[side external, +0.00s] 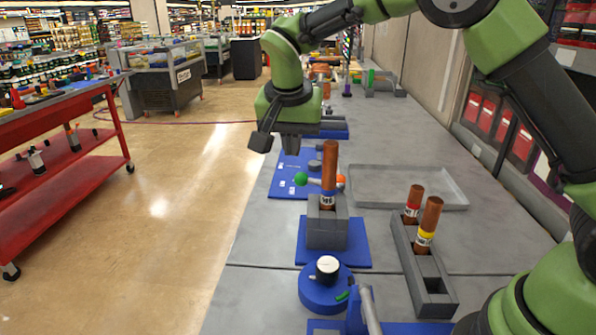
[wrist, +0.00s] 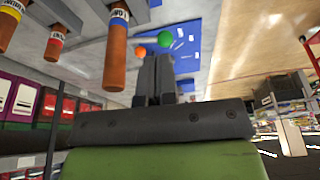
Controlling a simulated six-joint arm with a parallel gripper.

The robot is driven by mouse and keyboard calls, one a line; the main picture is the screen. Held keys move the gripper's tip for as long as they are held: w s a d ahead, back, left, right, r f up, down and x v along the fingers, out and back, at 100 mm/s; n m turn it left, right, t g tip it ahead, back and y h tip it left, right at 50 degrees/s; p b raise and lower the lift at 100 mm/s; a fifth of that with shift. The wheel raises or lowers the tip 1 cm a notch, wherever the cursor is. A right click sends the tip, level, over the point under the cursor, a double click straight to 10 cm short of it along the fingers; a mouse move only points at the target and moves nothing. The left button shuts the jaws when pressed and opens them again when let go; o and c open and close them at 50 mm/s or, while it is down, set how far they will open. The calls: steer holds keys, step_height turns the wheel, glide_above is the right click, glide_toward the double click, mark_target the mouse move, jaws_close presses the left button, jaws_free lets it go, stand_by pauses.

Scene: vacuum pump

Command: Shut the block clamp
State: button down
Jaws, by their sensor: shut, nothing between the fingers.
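A grey block on a blue base plate (side external: 360,255), which I take for the block clamp (side external: 327,232), stands mid-bench in the side view. A brown tube (side external: 330,165) stands upright in it; a tube also shows in the wrist view (wrist: 115,50). A green ball (side external: 301,179) and an orange ball (side external: 341,181) sit on a bar by the tube; the wrist view shows the green ball (wrist: 166,38) and orange ball (wrist: 140,51) past my fingertips. My gripper (side external: 291,144) is shut and empty, above and left of the block, apart from it. Whether the clamp is open I cannot tell.
A grey rack (side external: 430,285) with two brown tubes stands right of the block. A blue round device (side external: 325,292) with a white-topped knob is in front. A shallow grey tray (side external: 410,188) lies behind the rack. The bench's left edge is close to my gripper.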

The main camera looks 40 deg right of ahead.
mark_target(299, 175)
steer(key=shift+w+d+f, duration=0.75)
steer(key=shift+d+f, duration=0.1)
steer(key=shift+f, duration=0.9)
steer(key=shift+w+d+f, duration=0.7)
steer(key=shift+d+f, duration=0.2)
steer(key=shift+f, duration=0.8)
steer(key=shift+w+d+f, duration=0.75)
steer(key=shift+d+f, duration=0.1)
steer(key=shift+f, duration=0.9)
